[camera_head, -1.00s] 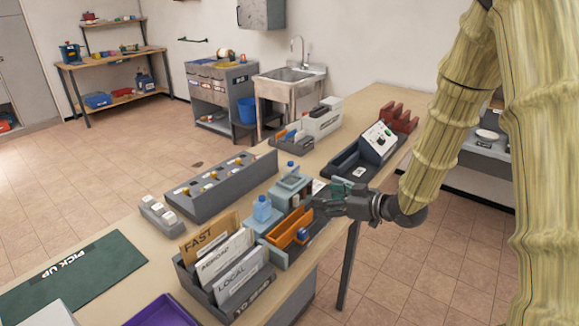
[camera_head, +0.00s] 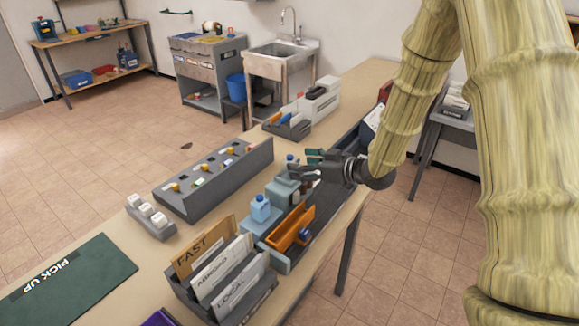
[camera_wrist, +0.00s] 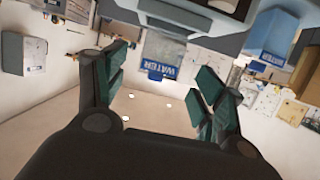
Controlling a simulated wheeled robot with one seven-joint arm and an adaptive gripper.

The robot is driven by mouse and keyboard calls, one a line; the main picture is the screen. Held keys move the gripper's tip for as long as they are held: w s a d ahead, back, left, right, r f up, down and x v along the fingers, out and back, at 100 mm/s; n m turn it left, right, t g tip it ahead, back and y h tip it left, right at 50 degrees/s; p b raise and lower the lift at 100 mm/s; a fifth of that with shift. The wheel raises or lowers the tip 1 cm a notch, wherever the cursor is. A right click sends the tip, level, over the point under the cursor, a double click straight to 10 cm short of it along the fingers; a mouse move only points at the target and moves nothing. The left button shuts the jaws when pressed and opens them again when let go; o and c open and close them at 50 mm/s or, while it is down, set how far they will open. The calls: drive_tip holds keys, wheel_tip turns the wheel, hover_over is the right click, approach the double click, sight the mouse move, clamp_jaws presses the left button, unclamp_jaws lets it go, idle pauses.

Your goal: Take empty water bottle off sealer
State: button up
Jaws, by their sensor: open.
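A small clear water bottle (camera_head: 291,163) with a blue cap stands on the grey-blue sealer (camera_head: 283,190), partly hidden by my gripper. My gripper (camera_head: 304,164) is open beside it, reaching in from the right. In the wrist view, the clear bottle (camera_wrist: 163,50) with its WATER label appears upside down between my open fingers (camera_wrist: 163,76), beyond the fingertips. I cannot tell whether they touch it. A second, bluer bottle (camera_head: 260,208) stands left and nearer on the equipment; it also shows in the wrist view (camera_wrist: 270,38), outside my right-hand finger.
An orange tray (camera_head: 291,228) and an envelope rack (camera_head: 222,275) stand in front of the sealer. A long grey box with several knobs (camera_head: 213,178) is to the left. A dark console (camera_head: 371,118) lies behind my gripper. A green PICK UP mat (camera_head: 65,282) is clear.

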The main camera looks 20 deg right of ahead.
sight(296, 162)
drive_tip(key=shift+w+a+p, duration=0.3)
drive_tip(key=shift+a, duration=0.05)
drive_tip(key=shift+p+x, duration=0.9)
drive_tip(key=shift+x, duration=1.2)
drive_tip(key=shift+w+d+f, duration=0.1)
drive_tip(key=shift+d, duration=0.05)
drive_tip(key=c, duration=0.9)
